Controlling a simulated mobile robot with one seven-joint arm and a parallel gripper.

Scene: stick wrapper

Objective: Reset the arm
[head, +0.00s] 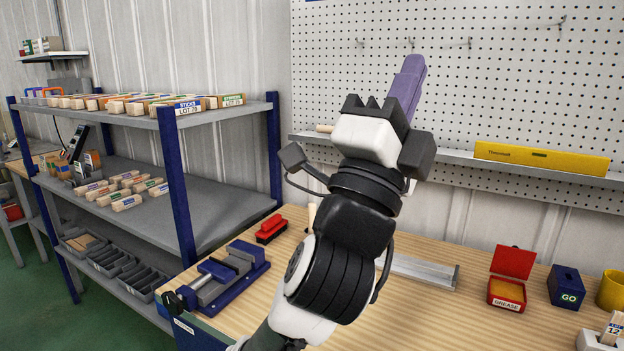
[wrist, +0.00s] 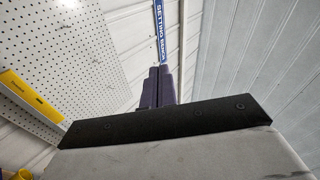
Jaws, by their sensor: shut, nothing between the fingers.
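My gripper (head: 409,82) is raised above the workbench in the head view, with its purple fingers pointing up in front of the pegboard. The fingers are pressed together with nothing between them. In the wrist view the two purple fingers (wrist: 158,87) stand side by side, shut, against the wall. My arm covers the middle of the bench in the head view.
On the bench (head: 430,320) are a blue vise (head: 225,275), a red brush (head: 271,229), an open red grease box (head: 509,280), a blue GO box (head: 566,286) and a yellow cup (head: 612,290). A yellow level (head: 541,159) lies on the pegboard ledge. A shelf rack (head: 181,180) stands left.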

